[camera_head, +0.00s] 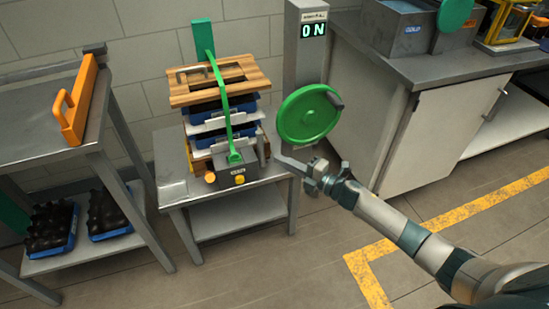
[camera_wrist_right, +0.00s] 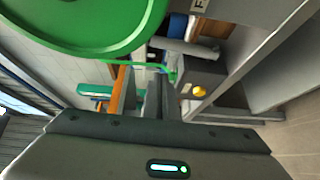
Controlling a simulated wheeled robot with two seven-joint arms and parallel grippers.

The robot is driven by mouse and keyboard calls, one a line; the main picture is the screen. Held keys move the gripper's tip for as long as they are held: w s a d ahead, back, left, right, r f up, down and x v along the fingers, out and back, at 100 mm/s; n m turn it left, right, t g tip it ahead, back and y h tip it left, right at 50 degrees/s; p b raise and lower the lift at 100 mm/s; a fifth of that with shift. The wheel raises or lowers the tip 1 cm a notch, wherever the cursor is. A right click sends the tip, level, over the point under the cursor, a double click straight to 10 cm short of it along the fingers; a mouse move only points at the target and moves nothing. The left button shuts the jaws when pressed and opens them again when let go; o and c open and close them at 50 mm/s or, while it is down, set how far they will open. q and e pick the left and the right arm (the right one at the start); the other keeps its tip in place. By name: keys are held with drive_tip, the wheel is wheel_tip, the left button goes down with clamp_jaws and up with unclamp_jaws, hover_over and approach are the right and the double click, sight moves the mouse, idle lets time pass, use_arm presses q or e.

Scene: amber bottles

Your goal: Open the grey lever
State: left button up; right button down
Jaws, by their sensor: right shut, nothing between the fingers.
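A grey upright lever (camera_head: 262,148) stands at the right side of a small dark grey box (camera_head: 237,175) on the low table. A grey bar that looks like this lever (camera_wrist_right: 185,47) shows beyond my fingers in the right wrist view, by the box (camera_wrist_right: 201,76). My right gripper (camera_head: 283,160) is shut and empty, with its fingertips just right of the lever. A small gap seems to be there, but I cannot tell contact. Its fingers (camera_wrist_right: 160,92) also show together in the wrist view. My left gripper is out of view.
A green wheel (camera_head: 307,115) is close above my right gripper, on a grey post with an "ON" display (camera_head: 314,30). A stack with a wooden top (camera_head: 220,80) and green bar stands behind the box. A left bench has an orange handle (camera_head: 77,102). Floor is clear at right.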

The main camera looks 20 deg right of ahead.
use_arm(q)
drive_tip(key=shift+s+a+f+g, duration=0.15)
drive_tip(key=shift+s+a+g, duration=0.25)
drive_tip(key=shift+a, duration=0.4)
use_arm(e)
drive_tip(key=v, duration=0.4)
drive_tip(key=shift+s+r, duration=0.1)
drive_tip(key=shift+s, duration=0.05)
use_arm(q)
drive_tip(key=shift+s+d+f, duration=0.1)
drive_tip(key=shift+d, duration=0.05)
